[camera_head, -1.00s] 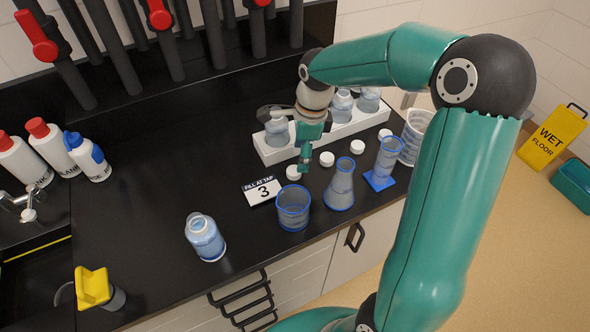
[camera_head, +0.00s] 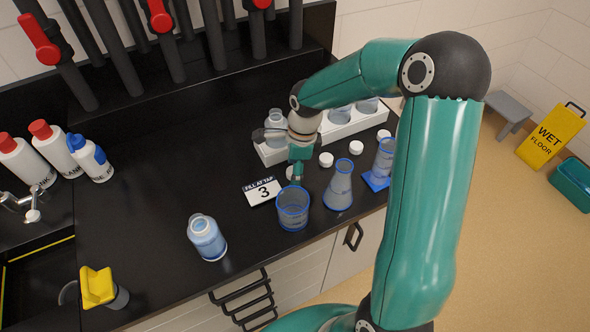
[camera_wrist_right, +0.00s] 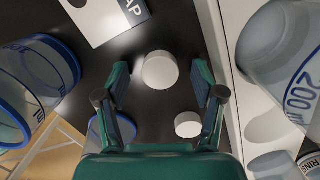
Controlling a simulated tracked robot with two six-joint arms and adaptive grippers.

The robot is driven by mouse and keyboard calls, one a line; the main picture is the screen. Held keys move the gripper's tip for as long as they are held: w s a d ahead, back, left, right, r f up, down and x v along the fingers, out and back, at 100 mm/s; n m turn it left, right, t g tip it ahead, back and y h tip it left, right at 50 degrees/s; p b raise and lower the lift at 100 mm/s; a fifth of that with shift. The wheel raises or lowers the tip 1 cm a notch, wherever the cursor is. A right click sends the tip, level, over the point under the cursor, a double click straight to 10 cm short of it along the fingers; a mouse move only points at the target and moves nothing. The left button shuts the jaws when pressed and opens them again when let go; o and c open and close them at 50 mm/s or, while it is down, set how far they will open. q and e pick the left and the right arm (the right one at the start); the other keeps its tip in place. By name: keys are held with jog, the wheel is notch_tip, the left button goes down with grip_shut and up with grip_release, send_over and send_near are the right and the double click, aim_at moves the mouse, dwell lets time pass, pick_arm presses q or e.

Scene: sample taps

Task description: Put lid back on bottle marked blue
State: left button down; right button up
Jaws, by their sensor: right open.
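An open clear bottle with bluish contents (camera_head: 207,240) stands upright and alone near the front edge of the black counter; I cannot make out a blue mark on it. White lids lie on the counter, two of them (camera_head: 326,159) (camera_head: 356,147) right of my gripper. My right gripper (camera_head: 296,174) is open, pointing down over another lid, mostly hidden in the head view. In the right wrist view that lid (camera_wrist_right: 160,70) shows between the spread fingers (camera_wrist_right: 160,86), and a second lid (camera_wrist_right: 188,124) lies nearby. My left gripper is out of view.
A white rack (camera_head: 341,128) holds several bottles behind my gripper. A blue-rimmed beaker (camera_head: 293,210), a conical flask (camera_head: 339,190) and a cylinder (camera_head: 384,157) stand in front and right. A sign marked 3 (camera_head: 262,191) is close by. The counter left of it is clear.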

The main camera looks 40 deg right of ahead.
jog(key=c, duration=0.8)
jog(key=shift+r, duration=0.15)
notch_tip(320, 180, up, 20)
jog(key=shift+b, duration=0.45)
